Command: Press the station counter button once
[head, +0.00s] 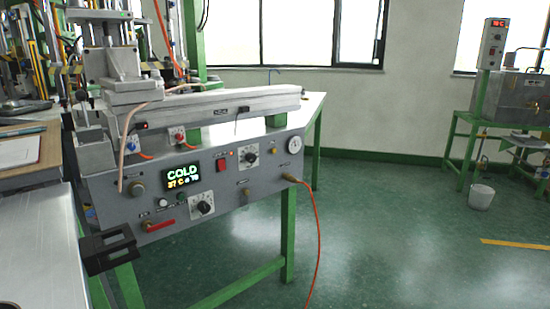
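The wax injection station has a grey front panel (225,205) on a green frame. Its lit display (182,177) reads COLD, with a temperature line below that looks like 37 C and 70. A small pale round button (162,202) sits below the display's left side, and a dark greenish knob or button (181,197) is beside it. I cannot tell which control is the counter button; labels are too small to read. A red switch (221,165), a dial (249,155), a lower dial (202,205) and a red lever (160,225) are also on the panel. Neither gripper is in view.
A black bracket-like holder (107,248) sticks out at the panel's lower left. A pale worktop (35,225) fills the left foreground. An orange hose (318,235) hangs to the floor. The green floor to the right is clear up to a white bucket (481,197).

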